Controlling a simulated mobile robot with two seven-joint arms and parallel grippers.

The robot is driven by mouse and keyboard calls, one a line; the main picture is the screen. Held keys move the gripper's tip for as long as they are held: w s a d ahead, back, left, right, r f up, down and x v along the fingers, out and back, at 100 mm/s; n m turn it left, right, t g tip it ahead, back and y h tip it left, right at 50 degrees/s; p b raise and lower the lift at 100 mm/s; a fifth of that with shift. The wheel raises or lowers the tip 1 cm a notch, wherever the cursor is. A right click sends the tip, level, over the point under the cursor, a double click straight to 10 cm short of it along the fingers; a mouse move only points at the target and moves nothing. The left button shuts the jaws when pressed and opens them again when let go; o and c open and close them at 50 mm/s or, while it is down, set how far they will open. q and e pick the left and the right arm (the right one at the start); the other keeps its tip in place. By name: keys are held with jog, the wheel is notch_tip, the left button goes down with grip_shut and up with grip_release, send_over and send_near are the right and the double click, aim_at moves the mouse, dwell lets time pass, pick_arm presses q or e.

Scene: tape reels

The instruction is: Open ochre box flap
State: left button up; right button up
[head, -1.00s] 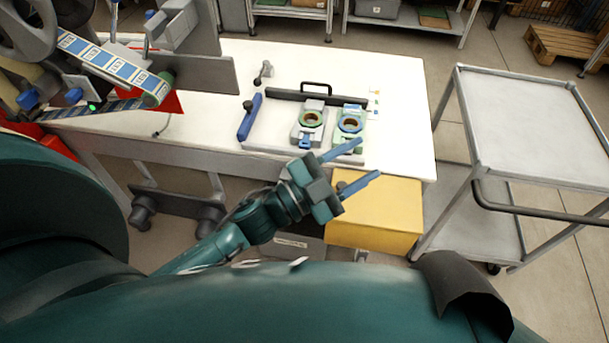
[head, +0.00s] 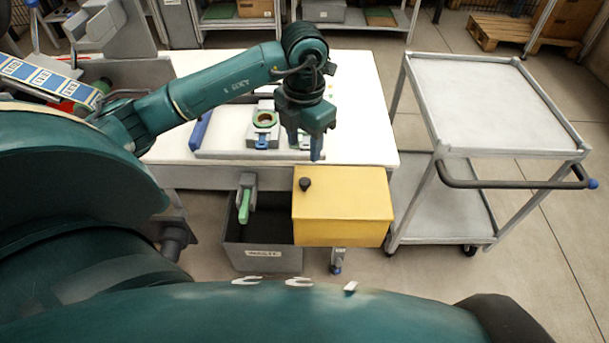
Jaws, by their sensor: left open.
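The ochre box (head: 345,222) is at the table's front edge, right of centre. Its flat top flap (head: 350,185) looks shut, with a black knob (head: 305,184) near its left end. My left gripper (head: 304,147) points down above the front of the white table, just behind and above the flap. Its blue fingers are apart with nothing seen between them, and they do not appear to touch the knob. My right gripper is out of view.
A fixture plate (head: 210,154) with a reel holder (head: 263,124) lies behind the gripper, partly hidden by it. A grey bin (head: 262,258) stands left of the box, with a green-handled part (head: 244,205) above it. A grey trolley (head: 490,100) stands right.

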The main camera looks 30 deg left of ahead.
aim_at(305, 181)
pick_arm(q)
notch_tip(305, 181, down, 11)
jog(key=shift+d+r, duration=0.1)
jog(key=shift+r, duration=0.05)
jog(key=shift+c, duration=0.6)
grip_shut()
